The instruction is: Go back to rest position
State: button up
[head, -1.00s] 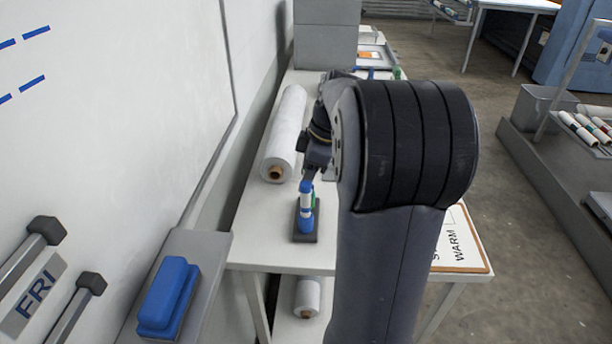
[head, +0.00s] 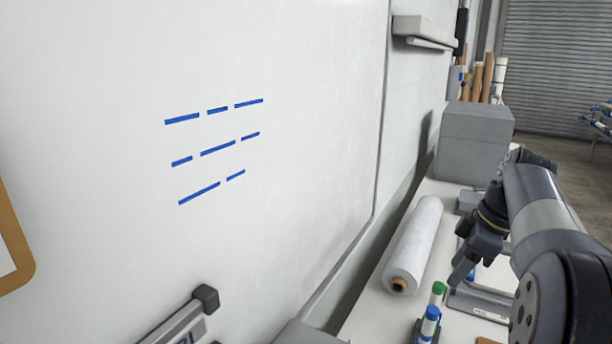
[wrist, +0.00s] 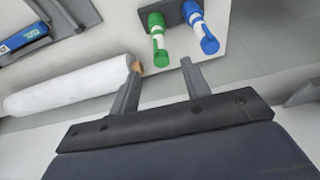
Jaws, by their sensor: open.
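My gripper (wrist: 161,64) is open and empty, with its two grey fingers apart in the wrist view. In the head view my gripper (head: 462,276) is above the white table, beside the paper roll and behind the markers. A green-capped marker (head: 438,291) and a blue-capped marker (head: 430,324) stand together in a dark holder.
A white paper roll (head: 414,247) lies on the table along the wall. A grey box (head: 475,140) stands behind it. A whiteboard (head: 290,240) with blue dashes fills the left. In the wrist view a blue item (wrist: 24,38) rests on a grey piece.

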aim_at(433, 297)
jog(key=x, duration=1.1)
jog(key=shift+a, duration=0.1)
jog(key=shift+r, duration=0.45)
jog(key=shift+r, duration=0.1)
